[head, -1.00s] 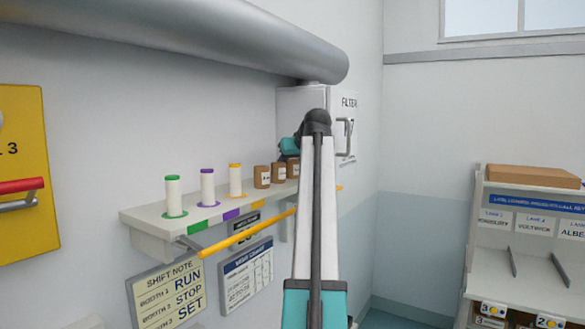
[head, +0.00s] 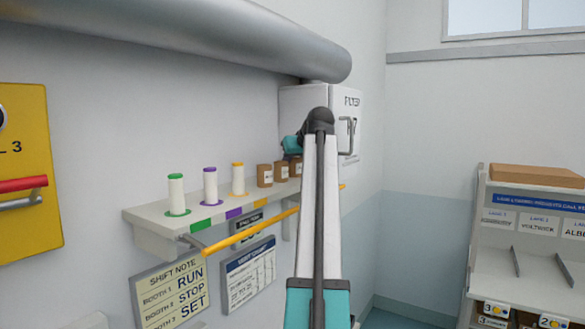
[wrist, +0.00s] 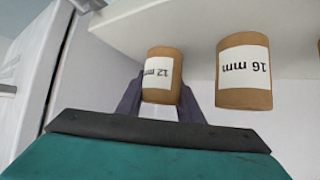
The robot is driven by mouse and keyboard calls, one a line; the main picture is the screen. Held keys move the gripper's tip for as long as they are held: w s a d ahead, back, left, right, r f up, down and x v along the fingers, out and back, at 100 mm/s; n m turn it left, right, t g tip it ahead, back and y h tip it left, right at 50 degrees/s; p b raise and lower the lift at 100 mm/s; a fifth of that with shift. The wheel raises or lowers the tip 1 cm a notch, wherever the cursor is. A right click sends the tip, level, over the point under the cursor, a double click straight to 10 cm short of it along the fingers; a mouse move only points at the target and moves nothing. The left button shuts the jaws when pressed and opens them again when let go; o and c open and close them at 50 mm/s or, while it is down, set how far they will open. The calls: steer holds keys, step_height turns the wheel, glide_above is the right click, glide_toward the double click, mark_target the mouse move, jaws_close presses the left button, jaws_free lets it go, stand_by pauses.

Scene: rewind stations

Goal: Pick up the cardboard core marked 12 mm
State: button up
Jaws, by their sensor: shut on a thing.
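The cardboard core marked 12 mm (wrist: 158,67) is a short brown tube with a white label, shown upside down in the wrist view. My gripper (wrist: 159,94) has a dark finger on each side of it and is shut on it. I cannot tell whether the core still touches the shelf. The core marked 16 mm (wrist: 243,72) stands beside it, to the right in the wrist view and apart from the fingers. In the head view my arm hides most of the gripper, and the labels on the brown cores (head: 265,176) are too small to read.
The wall shelf (head: 152,217) also holds green, purple and yellow-capped white spools (head: 210,187). A yellow bar (head: 250,233) runs along its front. A white filter cabinet (head: 305,101) stands close behind the gripper, and a grey pipe (head: 190,32) runs above. A sorting rack (head: 520,280) is at right.

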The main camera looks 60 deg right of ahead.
steer(key=shift+r, duration=0.1)
steer(key=shift+r+b, duration=1.25)
steer(key=shift+r, duration=0.25)
steer(key=s+a+r+b, duration=0.1)
steer(key=s+b, duration=0.5)
steer(key=s, duration=1)
steer(key=shift+a+r, duration=0.35)
steer(key=shift+a, duration=0.25)
